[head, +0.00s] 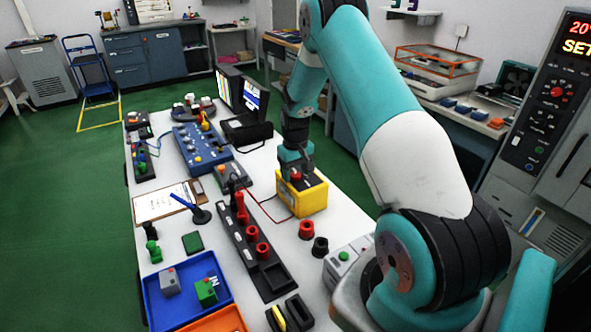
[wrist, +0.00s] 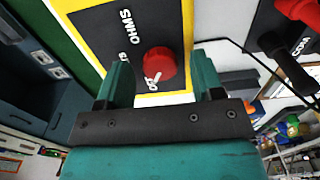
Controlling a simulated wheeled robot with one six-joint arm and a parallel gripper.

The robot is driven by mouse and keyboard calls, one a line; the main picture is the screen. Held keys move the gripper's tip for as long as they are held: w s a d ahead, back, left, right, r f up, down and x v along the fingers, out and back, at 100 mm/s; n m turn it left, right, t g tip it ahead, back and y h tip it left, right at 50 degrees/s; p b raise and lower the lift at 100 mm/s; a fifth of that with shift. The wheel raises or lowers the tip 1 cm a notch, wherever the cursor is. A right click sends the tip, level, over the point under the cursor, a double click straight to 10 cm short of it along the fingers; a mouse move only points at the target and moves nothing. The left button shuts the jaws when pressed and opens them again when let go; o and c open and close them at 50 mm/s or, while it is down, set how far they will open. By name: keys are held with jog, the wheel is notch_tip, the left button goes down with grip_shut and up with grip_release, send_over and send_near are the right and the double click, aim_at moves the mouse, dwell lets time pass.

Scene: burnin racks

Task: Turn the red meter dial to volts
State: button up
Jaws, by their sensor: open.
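The yellow meter (head: 313,202) stands on the white bench, with a red probe lead beside it. In the wrist view its dark face (wrist: 105,20) carries the red dial (wrist: 158,62); the dial also shows in the head view (head: 296,176). OHMS is readable above left of the dial. Another label is partly hidden by the left finger, and white marking shows at the dial's lower edge; I cannot tell exactly where the dial points. My gripper (wrist: 160,66) is open, one teal finger on each side of the dial. I cannot tell whether they touch it.
A black rack with red sockets (head: 264,250), a blue tray (head: 160,305) and a blue panel (head: 187,145) stand left of the meter. Red and black cups (head: 306,229) stand in front. Monitors (head: 240,92) stand behind. Black and red probes (wrist: 290,70) are at the wrist view's right.

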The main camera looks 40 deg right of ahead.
jog(key=shift+f, duration=0.15)
jog(key=shift+c, duration=0.4)
jog(key=c, duration=0.8)
jog(key=shift+c, duration=0.2)
jog(key=shift+m, duration=0.3)
jog(key=m+b, duration=0.2)
jog(key=m, duration=0.3)
jog(key=m+b, duration=0.1)
jog(key=m, duration=0.5)
